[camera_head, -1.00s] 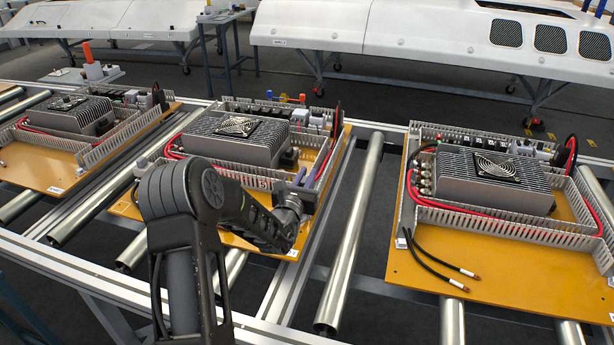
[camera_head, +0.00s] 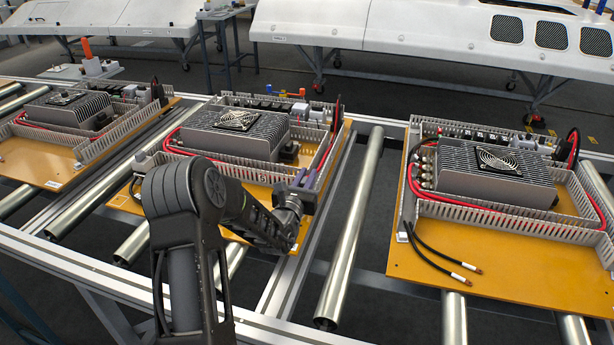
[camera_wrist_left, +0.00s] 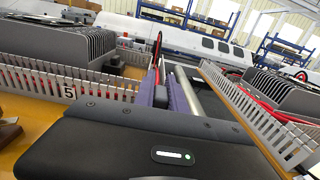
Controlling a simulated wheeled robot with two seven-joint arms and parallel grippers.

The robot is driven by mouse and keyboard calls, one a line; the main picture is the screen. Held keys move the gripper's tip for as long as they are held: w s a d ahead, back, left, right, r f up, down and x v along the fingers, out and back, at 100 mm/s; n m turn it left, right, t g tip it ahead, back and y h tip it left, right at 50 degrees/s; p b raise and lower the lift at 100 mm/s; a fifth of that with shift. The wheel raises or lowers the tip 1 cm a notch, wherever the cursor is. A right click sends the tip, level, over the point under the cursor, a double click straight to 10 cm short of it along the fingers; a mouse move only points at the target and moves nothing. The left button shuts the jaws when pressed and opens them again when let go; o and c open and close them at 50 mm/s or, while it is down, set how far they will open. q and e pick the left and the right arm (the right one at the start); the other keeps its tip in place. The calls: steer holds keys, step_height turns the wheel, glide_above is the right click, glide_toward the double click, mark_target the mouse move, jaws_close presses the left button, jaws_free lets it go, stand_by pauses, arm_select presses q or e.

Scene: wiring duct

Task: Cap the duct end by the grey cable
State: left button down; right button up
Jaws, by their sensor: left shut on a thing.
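My left gripper (camera_head: 304,179) is over the front right part of the middle board. Its purple fingers also show in the left wrist view (camera_wrist_left: 172,96), shut on a small dark grey piece (camera_wrist_left: 160,98), mostly hidden between them; I cannot tell that it is the end cap. The light grey slotted duct (camera_head: 328,158) runs along the board's right side, close behind the fingers. A front duct run (camera_wrist_left: 95,84) with a "5" label shows in the wrist view. I cannot single out a grey cable. My right gripper is not in view.
The middle board carries a finned unit with a fan (camera_head: 237,120) and red cables. Metal rollers (camera_head: 350,235) and frame rails lie between boards.

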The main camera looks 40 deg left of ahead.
arm_select(q)
steer(key=shift+f+b, duration=0.5)
steer(key=shift+f, duration=0.35)
steer(key=c, duration=1.3)
jaws_free()
steer(key=shift+r, duration=0.2)
steer(key=shift+r, duration=0.3)
step_height(320, 180, up, 9)
steer(key=p, duration=0.6)
steer(key=shift+r, duration=0.1)
